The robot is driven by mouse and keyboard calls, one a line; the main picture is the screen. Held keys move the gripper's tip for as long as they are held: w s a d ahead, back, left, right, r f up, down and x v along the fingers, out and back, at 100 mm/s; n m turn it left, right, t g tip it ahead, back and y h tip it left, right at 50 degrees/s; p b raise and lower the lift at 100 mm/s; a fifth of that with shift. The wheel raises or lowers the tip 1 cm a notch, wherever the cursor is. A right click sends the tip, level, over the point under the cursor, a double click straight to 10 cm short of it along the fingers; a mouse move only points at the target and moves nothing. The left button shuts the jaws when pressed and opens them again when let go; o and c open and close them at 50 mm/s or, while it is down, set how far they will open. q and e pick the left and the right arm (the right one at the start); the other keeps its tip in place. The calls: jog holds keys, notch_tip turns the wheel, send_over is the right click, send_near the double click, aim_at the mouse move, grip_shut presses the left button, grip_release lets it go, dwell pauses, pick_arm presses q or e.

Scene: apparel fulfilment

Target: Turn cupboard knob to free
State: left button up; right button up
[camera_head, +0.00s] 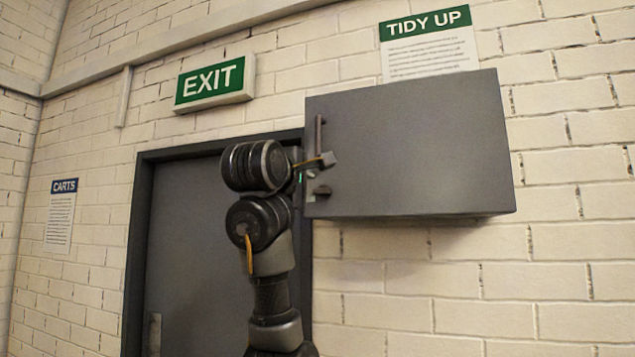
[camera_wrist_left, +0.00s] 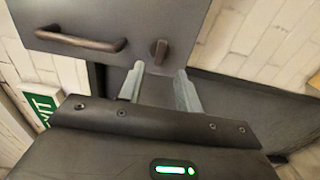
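The dark grey cupboard (camera_head: 410,145) hangs on the brick wall, its door closed. A vertical bar handle (camera_head: 319,132) is at the left of its door; the handle (camera_wrist_left: 82,41) also shows in the wrist view. The small dark knob (camera_head: 322,190) sits below the handle. In the wrist view the oblong knob (camera_wrist_left: 159,50) lies just beyond my left fingertips, in line with the gap between them. My left gripper (camera_wrist_left: 160,67) is open and empty, its two grey fingers apart. In the head view my left gripper (camera_head: 320,168) is at the cupboard's left edge. My right gripper is out of view.
A grey door (camera_head: 200,230) in a dark frame is left of and below the cupboard, behind my left arm. An EXIT sign (camera_head: 214,84) is above it. A TIDY UP notice (camera_head: 428,45) is above the cupboard. The wall below the cupboard is clear.

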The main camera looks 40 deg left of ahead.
aim_at(320, 191)
pick_arm(q)
jog(key=p+x, duration=0.2)
jog(key=x, duration=0.3)
jog(key=shift+r, duration=0.15)
jog(key=shift+w+a+p, duration=0.2)
jog(key=shift+w+p, duration=0.25)
jog(key=shift+w, duration=0.15)
grip_shut()
